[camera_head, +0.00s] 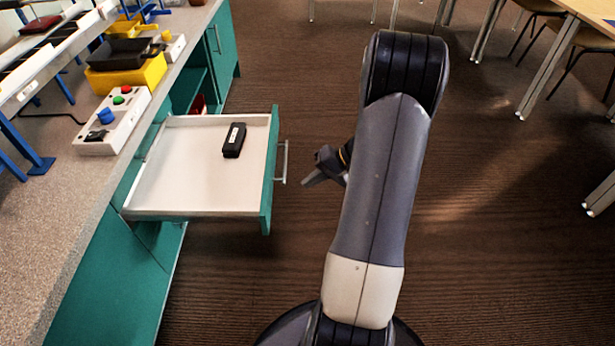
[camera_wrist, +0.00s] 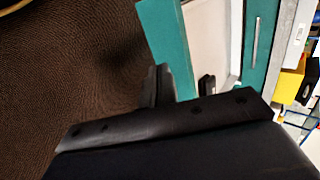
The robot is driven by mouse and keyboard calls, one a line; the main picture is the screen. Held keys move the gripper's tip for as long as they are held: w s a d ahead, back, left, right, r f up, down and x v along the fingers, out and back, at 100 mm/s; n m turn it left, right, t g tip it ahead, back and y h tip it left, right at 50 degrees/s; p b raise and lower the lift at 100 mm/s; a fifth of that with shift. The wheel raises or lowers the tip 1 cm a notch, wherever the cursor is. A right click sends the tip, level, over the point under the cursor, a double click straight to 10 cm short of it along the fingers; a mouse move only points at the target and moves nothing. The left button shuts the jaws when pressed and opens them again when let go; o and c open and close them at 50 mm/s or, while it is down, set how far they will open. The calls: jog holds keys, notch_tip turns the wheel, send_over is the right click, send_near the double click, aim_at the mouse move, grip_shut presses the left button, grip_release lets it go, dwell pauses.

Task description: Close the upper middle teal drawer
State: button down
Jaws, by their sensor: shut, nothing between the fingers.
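The teal drawer (camera_head: 268,185) stands pulled out from the teal cabinet under the counter at the left in the head view. Its white inside holds a black eraser-like object (camera_head: 234,140). A metal bar handle (camera_head: 283,162) is on its front. My gripper (camera_head: 309,182) is shut and empty, just right of the handle and apart from it; my arm hides part of the wrist. In the wrist view, the fingers (camera_wrist: 159,84) show in front of the drawer's teal front (camera_wrist: 165,45), and the white inside shows beyond.
The speckled counter (camera_head: 50,220) runs along the left, with a white button box (camera_head: 113,122) and a yellow bin (camera_head: 128,78) on it. An open shelf space shows behind the drawer. Tables and chairs stand at the upper right.

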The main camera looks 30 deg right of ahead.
aim_at(268, 198)
jog(key=shift+w+a+f+b, duration=0.3)
jog(key=shift+w+a+f, duration=0.55)
jog(key=shift+a, duration=0.4)
jog(key=shift+w+a+f+b, duration=0.35)
jog(key=shift+w+a+f, duration=0.45)
jog(key=shift+a, duration=0.5)
jog(key=shift+w+a+f+b, duration=0.3)
jog(key=shift+w+a+f, duration=0.55)
jog(key=shift+a, duration=0.4)
jog(key=shift+r, duration=0.1)
jog(key=w+a+b, duration=0.1)
jog(key=w+a, duration=0.5)
jog(key=a, duration=0.4)
jog(key=w+a+b, duration=0.2)
jog(key=w+a, duration=0.5)
jog(key=a, duration=0.3)
jog(key=w+a+b, duration=0.1)
jog(key=w+a, duration=0.6)
jog(key=a, duration=0.3)
jog(key=shift+w, duration=0.2)
